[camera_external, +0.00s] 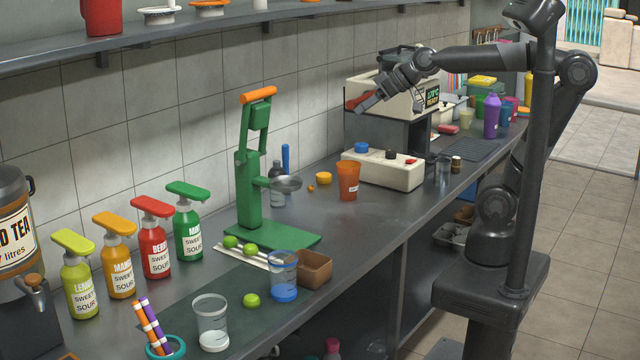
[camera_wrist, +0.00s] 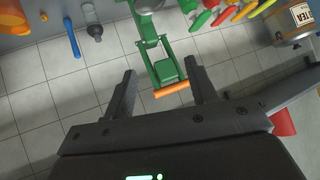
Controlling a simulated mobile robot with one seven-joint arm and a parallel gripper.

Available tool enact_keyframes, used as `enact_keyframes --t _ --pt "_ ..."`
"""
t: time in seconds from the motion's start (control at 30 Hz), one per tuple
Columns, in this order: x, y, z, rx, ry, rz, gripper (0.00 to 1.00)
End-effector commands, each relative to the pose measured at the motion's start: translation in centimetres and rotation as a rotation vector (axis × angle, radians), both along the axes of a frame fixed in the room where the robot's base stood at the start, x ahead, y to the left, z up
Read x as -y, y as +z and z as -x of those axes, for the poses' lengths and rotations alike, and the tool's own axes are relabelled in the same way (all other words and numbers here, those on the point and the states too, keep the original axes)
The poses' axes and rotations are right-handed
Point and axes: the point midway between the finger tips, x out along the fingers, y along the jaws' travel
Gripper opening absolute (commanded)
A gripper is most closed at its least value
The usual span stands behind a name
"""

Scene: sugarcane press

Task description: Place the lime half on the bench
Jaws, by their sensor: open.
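Green limes (camera_external: 230,242) lie on a white slatted board beside the green press in the external view. A further green lime (camera_external: 251,300) lies on the bench (camera_external: 330,262) left of the blue-based cup. I cannot tell which of them are cut halves. My gripper (camera_external: 360,102) is raised high above the bench, in front of the juice machine, far from the limes. In the wrist view my gripper (camera_wrist: 160,70) is open and empty, its two fingers wide apart. No lime shows clearly there.
The green press (camera_external: 248,190) with its orange handle (camera_wrist: 172,88) stands mid-bench. Syrup bottles (camera_external: 155,240) line the wall. A brown box (camera_external: 314,268), clear cups (camera_external: 211,322) and an orange cup (camera_external: 348,182) stand along the bench.

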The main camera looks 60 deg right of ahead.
Motion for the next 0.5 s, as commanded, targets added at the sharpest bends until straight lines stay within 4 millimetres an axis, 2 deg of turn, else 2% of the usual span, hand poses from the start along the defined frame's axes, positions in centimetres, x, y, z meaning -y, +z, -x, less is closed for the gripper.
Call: enact_keyframes --t 0.03,0.2,0.37,0.5 --pt "-2.8 0.9 -1.5 0.047 0.043 -0.036 0.52" --pt "-11.6 4.3 -5.7 0.224 0.112 -0.172 0.52" --pt "-19.2 6.4 -8.2 0.359 0.101 -0.271 0.52" --pt "-25.4 6.6 -8.9 0.443 0.045 -0.319 0.52"
